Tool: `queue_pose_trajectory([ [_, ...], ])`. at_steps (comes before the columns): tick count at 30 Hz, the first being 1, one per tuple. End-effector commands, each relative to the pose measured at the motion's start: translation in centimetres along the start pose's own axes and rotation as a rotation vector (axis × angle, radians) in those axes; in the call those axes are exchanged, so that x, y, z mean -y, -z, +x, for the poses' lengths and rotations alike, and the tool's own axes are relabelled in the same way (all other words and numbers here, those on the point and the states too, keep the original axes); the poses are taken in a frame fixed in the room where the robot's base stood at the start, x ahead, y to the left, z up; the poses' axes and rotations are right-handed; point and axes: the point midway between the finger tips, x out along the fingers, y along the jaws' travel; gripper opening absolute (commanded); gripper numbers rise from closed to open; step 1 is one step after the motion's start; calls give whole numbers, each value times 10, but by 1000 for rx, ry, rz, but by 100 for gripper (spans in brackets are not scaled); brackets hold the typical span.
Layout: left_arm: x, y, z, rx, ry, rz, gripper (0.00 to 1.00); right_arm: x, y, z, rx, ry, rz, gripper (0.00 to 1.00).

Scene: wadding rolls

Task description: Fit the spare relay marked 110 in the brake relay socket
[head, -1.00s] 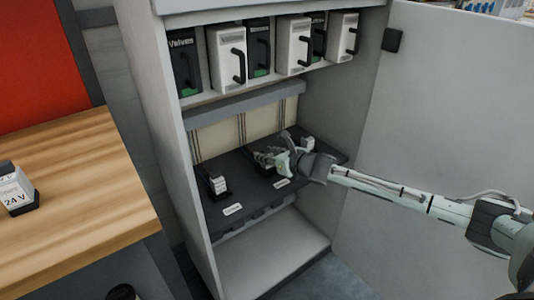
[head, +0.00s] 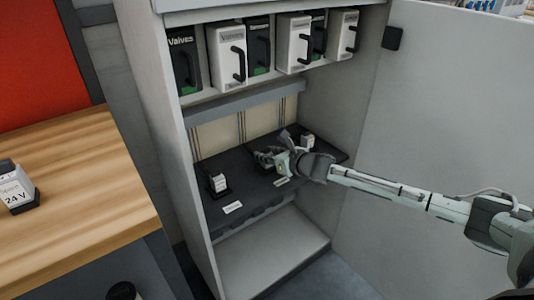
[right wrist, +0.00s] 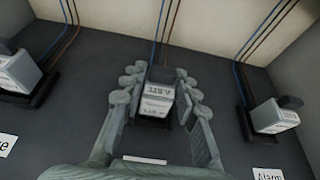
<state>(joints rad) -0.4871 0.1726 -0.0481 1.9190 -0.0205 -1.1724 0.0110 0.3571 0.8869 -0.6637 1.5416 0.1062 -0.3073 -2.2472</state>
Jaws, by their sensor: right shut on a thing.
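My right gripper (head: 268,160) is over the middle of the dark shelf in the cabinet. In the right wrist view its fingers (right wrist: 160,100) are shut around a pale relay (right wrist: 157,103) with a dark top. The relay's mark looks upside down, and I cannot read it surely. It stands at a dark socket (right wrist: 152,124) on the shelf; whether it is fully seated I cannot tell. The middle white label (head: 281,182) lies in front; in the wrist view my gripper partly hides it, so its words are unreadable. My left gripper is not in view.
Other relays stand at the left (head: 218,183) and right (head: 307,140) of the shelf, the right one behind an "Alarm" label (right wrist: 268,174). A 24 V relay (head: 17,187) is on the wooden bench (head: 90,190). Handled binder-like units (head: 228,58) fill the upper shelf. The cabinet door (head: 450,100) is open.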

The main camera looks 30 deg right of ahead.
Motion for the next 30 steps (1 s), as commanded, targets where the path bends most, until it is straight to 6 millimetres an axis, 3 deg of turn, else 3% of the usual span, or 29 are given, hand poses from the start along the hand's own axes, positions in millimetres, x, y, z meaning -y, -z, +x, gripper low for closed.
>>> queue_pose_trajectory([
  [3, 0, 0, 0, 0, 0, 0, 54, 0, 0, 0, 1, 0, 0, 0],
  [4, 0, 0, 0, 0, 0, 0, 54, 0, 0, 0, 1, 0, 0, 31],
  [10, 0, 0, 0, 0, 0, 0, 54, 0, 0, 0, 0, 0, 0, 54],
  [21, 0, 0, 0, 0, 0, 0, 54, 0, 1, -6, -1, 0, -1, 54],
  [26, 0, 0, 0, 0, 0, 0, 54, 0, 2, -31, -3, -1, -5, 54],
  [30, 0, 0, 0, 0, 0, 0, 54, -1, 2, -64, -4, -2, -5, 54],
])
